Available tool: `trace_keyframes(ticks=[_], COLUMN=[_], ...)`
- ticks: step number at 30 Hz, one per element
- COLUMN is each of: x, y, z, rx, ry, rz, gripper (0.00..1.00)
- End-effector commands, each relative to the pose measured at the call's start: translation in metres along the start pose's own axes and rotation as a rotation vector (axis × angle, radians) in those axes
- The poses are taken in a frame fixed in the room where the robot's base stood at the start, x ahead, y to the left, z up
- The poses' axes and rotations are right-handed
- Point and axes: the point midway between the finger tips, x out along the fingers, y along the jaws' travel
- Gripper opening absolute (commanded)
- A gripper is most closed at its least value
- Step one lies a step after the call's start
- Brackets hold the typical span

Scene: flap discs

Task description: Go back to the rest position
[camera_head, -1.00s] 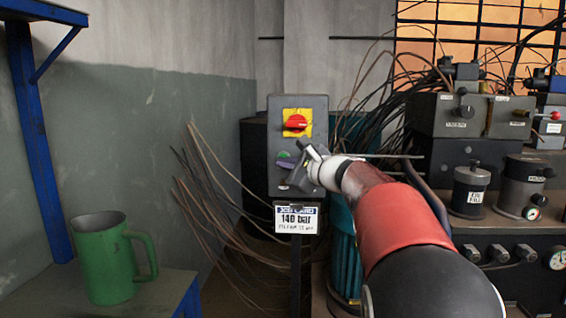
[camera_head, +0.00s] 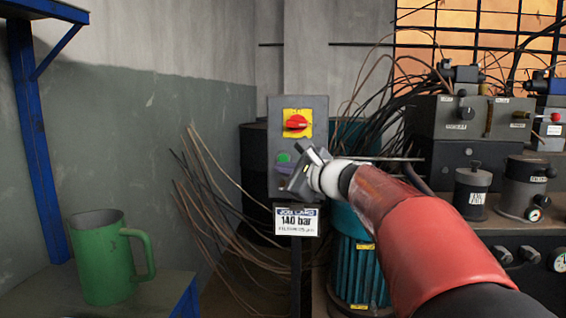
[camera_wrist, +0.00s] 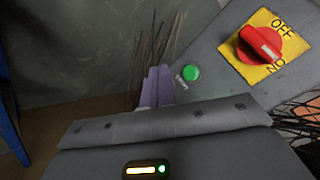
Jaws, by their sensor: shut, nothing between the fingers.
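My gripper (camera_head: 291,176) is in front of the lower part of a grey control box (camera_head: 297,102) in the head view. In the wrist view its two purple-grey fingers (camera_wrist: 157,88) are together, with nothing between them. The box carries a red rotary knob (camera_head: 296,122) on a yellow plate and a green button (camera_head: 283,158). In the wrist view the red knob (camera_wrist: 260,45) and the green button (camera_wrist: 190,73) are to the right of the fingers, clear of them. The gripper partly hides the lower box.
A "140 bar" sign (camera_head: 297,220) hangs below the box. Loose cables (camera_head: 215,200) run left of it, and a teal motor (camera_head: 360,270) stands under my arm. Hydraulic blocks (camera_head: 470,117) crowd the right. A green mug (camera_head: 102,258) stands on the left bench.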

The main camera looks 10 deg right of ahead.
Motion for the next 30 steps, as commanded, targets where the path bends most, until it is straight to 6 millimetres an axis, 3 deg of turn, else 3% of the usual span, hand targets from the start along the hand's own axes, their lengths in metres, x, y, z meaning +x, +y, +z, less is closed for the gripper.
trace_keyframes(ticks=[13,17,20,24,30], x=[0.0,-0.011,-0.036,-0.092,-0.19], y=[0.0,0.017,0.054,0.138,0.25], z=[0.0,0.006,0.015,0.021,-0.001], rx=[-0.002,-0.074,-0.239,-0.606,-1.184], ry=[0.0,0.01,0.026,0.039,0.017], rz=[0.001,0.05,0.162,0.409,0.801], gripper=[0.0,0.0,0.0,0.0,0.0])
